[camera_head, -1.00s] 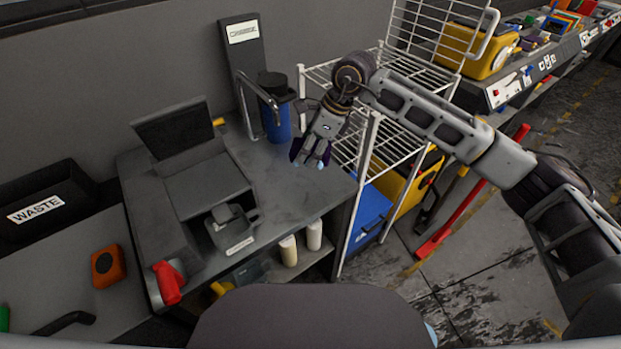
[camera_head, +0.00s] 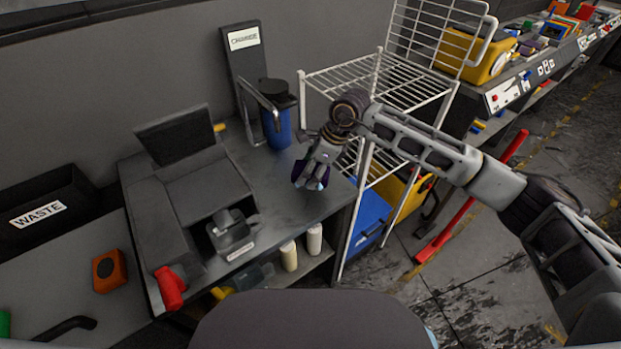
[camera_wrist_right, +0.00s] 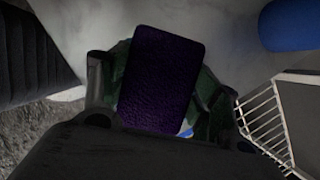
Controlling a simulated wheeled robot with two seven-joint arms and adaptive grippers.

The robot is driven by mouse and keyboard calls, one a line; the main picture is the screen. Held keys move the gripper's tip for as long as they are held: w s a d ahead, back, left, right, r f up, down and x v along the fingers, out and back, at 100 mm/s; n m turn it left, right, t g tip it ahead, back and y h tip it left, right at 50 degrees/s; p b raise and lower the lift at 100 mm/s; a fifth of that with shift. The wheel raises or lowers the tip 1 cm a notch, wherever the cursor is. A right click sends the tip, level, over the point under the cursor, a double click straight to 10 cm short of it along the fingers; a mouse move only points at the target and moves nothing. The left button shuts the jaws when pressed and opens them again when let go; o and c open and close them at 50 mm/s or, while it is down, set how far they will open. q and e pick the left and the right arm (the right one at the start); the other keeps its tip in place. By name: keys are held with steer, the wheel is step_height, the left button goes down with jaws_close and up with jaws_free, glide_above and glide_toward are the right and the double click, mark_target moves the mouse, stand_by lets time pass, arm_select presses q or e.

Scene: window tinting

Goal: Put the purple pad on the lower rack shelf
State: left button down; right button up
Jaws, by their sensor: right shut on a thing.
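My right gripper (camera_head: 312,180) is above the right part of the grey counter, beside the white wire rack. It is shut on the purple pad (camera_head: 299,172), seen as a dark purple edge in the head view. In the right wrist view the pad (camera_wrist_right: 160,78) fills the middle, between the fingers. The wire rack shows its upper shelf (camera_head: 412,88) and, partly behind my right arm, its lower shelf (camera_head: 377,165). A rack corner (camera_wrist_right: 268,120) also shows in the right wrist view. My left gripper is not in view.
A blue cylinder (camera_head: 278,128) stands on the counter (camera_head: 270,205) behind the gripper. Below the lower shelf sit a blue box (camera_head: 368,222) and a yellow case (camera_head: 396,190). A red bar (camera_head: 470,200) lies right of the rack.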

steer(key=shift+f, duration=2)
steer(key=o, duration=1.1)
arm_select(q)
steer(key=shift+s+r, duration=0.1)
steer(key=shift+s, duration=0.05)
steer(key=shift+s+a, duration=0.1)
